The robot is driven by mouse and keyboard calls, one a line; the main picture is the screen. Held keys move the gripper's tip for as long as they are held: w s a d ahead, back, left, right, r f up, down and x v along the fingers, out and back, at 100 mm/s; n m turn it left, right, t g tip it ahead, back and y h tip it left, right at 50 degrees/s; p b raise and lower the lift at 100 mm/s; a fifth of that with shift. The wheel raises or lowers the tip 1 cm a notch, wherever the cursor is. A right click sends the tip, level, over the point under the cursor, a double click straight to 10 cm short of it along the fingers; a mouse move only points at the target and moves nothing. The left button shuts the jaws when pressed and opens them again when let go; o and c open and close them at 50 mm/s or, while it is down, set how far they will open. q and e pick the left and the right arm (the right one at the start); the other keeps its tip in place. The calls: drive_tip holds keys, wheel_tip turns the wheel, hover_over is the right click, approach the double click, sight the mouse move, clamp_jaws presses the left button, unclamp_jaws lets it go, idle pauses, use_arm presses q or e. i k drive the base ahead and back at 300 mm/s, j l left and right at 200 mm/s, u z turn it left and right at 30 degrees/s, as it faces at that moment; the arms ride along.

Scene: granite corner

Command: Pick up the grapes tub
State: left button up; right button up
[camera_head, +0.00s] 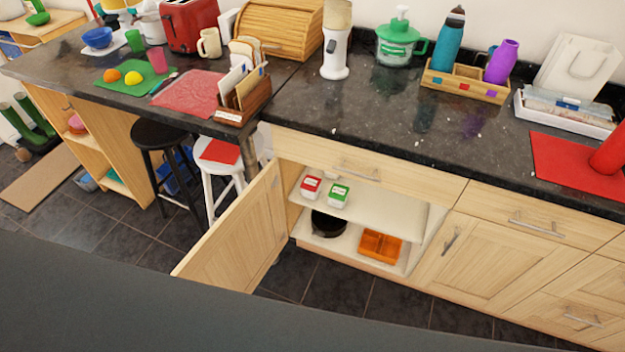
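Two small white tubs stand side by side on the upper shelf (385,217) of an open lower cabinet. The left tub (310,188) has a red label or lid, and the right tub (338,195) has a green one. The print is too small to read, so I cannot tell for sure which is the grapes tub. Neither of my grippers is in view.
The cabinet door (235,235) stands open to the left. A black pan (328,224) and an orange divided tray (380,246) sit below the shelf. The granite counter (385,125) overhangs above. Stools (225,165) stand left of the door.

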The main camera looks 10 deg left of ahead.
sight(311, 186)
drive_tip(key=i+l+u, duration=0.1)
drive_tip(key=i, duration=0.25)
drive_tip(key=i+l+u, duration=0.1)
drive_tip(key=i, duration=0.3)
drive_tip(key=i+l+u, duration=0.1)
drive_tip(key=i+l, duration=0.2)
